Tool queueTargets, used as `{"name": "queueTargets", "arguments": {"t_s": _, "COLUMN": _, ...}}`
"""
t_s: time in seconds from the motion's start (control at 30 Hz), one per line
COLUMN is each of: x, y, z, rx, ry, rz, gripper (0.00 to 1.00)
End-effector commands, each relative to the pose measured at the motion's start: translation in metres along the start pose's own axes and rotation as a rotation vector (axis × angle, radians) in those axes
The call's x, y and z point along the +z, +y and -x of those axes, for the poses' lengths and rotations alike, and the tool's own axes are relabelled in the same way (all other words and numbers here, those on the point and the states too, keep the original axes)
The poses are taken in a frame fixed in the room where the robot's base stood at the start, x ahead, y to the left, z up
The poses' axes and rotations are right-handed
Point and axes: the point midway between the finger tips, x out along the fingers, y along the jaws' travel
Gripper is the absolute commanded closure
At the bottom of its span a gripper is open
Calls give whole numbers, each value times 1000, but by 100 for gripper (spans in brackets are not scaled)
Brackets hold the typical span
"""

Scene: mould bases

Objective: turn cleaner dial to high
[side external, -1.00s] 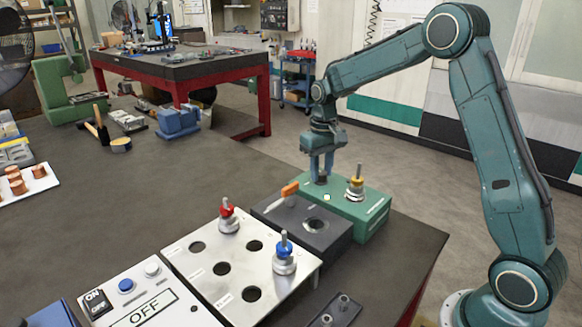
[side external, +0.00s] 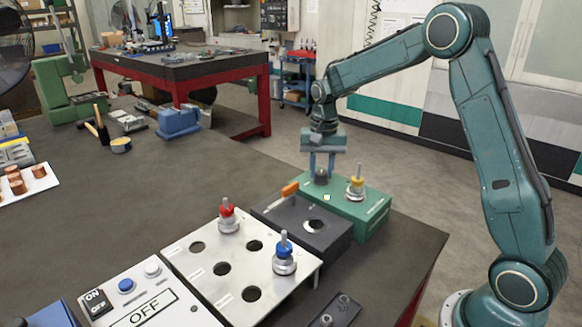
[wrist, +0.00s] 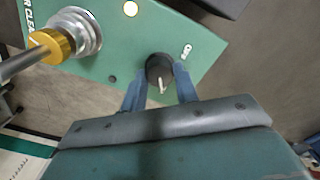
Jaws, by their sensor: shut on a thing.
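The cleaner is a green box (side external: 372,216) at the right end of the row, and its green top also shows in the wrist view (wrist: 112,62). Its dial is a black knob (wrist: 160,70) with a pale pointer, beside a small marking on the top. The dial also shows in the side view (side external: 321,177). My gripper (side external: 321,172) points down over the box. In the wrist view its two blue fingers (wrist: 160,88) are shut on the dial, one on each side.
A yellow-ringed metal piece (side external: 356,188) stands on the green box close to my gripper. A dark block (side external: 330,240) with an orange-handled tool (side external: 288,191) adjoins the box. A metal plate (side external: 200,270) carries red (side external: 228,214) and blue (side external: 284,256) pieces.

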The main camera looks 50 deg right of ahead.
Motion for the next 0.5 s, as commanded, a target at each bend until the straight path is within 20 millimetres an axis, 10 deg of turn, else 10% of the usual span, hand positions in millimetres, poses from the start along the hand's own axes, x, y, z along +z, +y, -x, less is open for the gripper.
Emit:
{"name": "queueTargets", "arguments": {"t_s": 0.37, "x": 0, "y": 0, "z": 0, "rx": 0, "ry": -1, "rz": -4, "gripper": 93}}
{"name": "queueTargets", "arguments": {"t_s": 0.4, "x": 0, "y": 0, "z": 0, "rx": 0, "ry": -1, "rz": -4, "gripper": 64}}
{"name": "queueTargets", "arguments": {"t_s": 0.5, "x": 0, "y": 0, "z": 0, "rx": 0, "ry": -1, "rz": -4, "gripper": 48}}
